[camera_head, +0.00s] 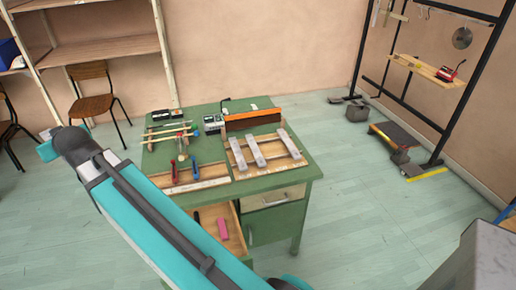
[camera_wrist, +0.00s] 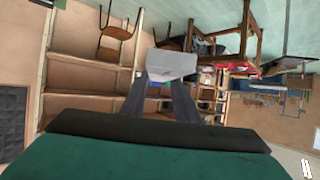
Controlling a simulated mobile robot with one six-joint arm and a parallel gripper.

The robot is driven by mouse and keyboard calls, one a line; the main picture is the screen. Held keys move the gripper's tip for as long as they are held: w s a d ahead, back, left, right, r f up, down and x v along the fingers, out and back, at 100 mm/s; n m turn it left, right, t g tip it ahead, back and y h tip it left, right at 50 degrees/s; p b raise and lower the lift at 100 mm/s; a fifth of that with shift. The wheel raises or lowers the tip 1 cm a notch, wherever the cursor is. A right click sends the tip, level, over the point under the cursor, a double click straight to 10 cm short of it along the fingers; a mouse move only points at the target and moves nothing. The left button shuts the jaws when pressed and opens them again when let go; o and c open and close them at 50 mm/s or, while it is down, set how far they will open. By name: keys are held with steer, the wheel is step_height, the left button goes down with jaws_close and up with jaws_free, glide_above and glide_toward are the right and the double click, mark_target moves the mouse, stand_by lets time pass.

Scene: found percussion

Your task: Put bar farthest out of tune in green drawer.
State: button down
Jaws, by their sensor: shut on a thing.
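In the wrist view my gripper (camera_wrist: 160,95) is shut on a pale grey metal bar (camera_wrist: 171,65), held at the fingertips, away from any surface in that view. My gripper does not show in the head view. There, three more grey bars, a left one (camera_head: 238,153), a middle one (camera_head: 256,150) and a right one (camera_head: 290,144), lie on a wooden frame (camera_head: 272,157) on the green desk (camera_head: 207,158). An open drawer (camera_head: 236,241) with a wooden inside sticks out of the desk front, holding a pink block (camera_head: 223,229) and a small dark thing. My arm hides part of it.
A shut drawer (camera_head: 274,197) is right of the open one. A black rack (camera_head: 400,90) stands right; chairs (camera_head: 92,88) stand left.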

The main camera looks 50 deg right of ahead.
steer(key=shift+d, duration=0.7)
steer(key=s+d+f+m+h, duration=0.1)
steer(key=s+d+f, duration=0.35)
steer(key=d, duration=0.75)
steer(key=s+d+f+m+h, duration=0.1)
steer(key=s+d+f, duration=0.4)
steer(key=d, duration=0.7)
steer(key=s+d+f+m+h, duration=0.1)
steer(key=s+d+f, duration=0.35)
steer(key=d, duration=0.75)
steer(key=s+d+f+m+g+h, duration=0.1)
steer(key=s+d+f, duration=0.3)
steer(key=s+d, duration=0.4)
steer(key=s+d+f+m+h, duration=0.2)
steer(key=s+d+f, duration=0.2)
steer(key=s+d, duration=0.4)
steer(key=s+d+f+m+g+h, duration=0.1)
steer(key=s+d+f, duration=0.3)
steer(key=s+d, duration=0.5)
steer(key=s, duration=0.7)
steer(key=shift+s+f+m+g+h+p, duration=0.15)
steer(key=shift+f+m+g+h+p, duration=0.15)
steer(key=shift+f+h, duration=0.1)
steer(key=shift+d+b, duration=0.15)
steer(key=shift+b, duration=0.2)
